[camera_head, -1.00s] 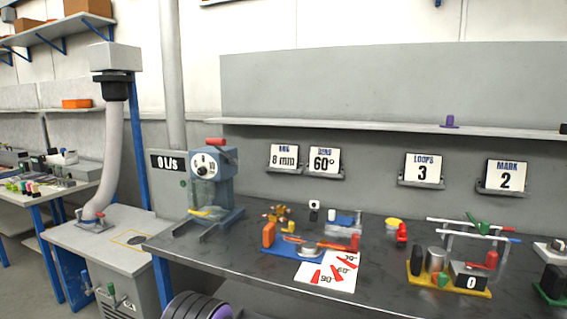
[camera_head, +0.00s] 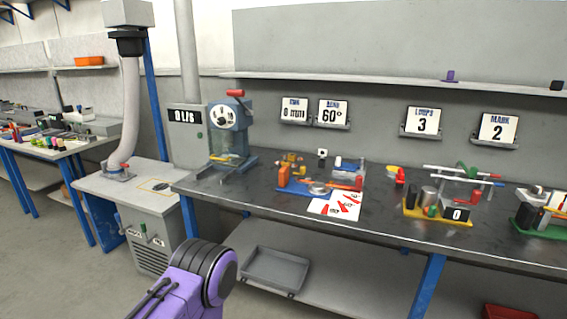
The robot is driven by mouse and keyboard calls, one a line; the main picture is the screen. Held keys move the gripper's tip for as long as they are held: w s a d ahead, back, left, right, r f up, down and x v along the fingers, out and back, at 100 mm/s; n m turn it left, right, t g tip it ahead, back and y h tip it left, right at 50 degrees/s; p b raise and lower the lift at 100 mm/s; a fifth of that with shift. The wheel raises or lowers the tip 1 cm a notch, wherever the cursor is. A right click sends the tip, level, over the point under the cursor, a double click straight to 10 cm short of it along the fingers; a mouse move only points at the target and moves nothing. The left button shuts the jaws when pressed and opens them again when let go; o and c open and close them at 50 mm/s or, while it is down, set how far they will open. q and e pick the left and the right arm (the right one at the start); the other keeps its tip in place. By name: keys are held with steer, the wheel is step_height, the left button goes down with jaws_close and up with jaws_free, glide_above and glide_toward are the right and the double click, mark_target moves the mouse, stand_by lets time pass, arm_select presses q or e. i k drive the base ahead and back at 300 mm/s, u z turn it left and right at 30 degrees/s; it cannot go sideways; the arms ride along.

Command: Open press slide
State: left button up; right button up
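A blue-grey bench press (camera_head: 243,128) with a round white dial and a red top handle stands at the left end of the dark workbench. A see-through part and a small yellow piece show low on its front. I cannot tell the slide apart or whether it is open or shut. A purple and dark grey link of my own arm shows at the bottom left, well below and in front of the press. Neither of my grippers is in view.
The workbench (camera_head: 390,222) holds a blue fixture (camera_head: 292,187) with a paper sheet, a yellow-based fixture (camera_head: 410,211) and a green-based one (camera_head: 527,225). A grey tray (camera_head: 276,268) sits on the lower shelf. An extraction unit (camera_head: 128,200) stands left. Bare floor lies front left.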

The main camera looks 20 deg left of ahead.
mark_target(232, 161)
steer(key=z, duration=0.4)
steer(key=i, duration=1.15)
steer(key=u, duration=0.55)
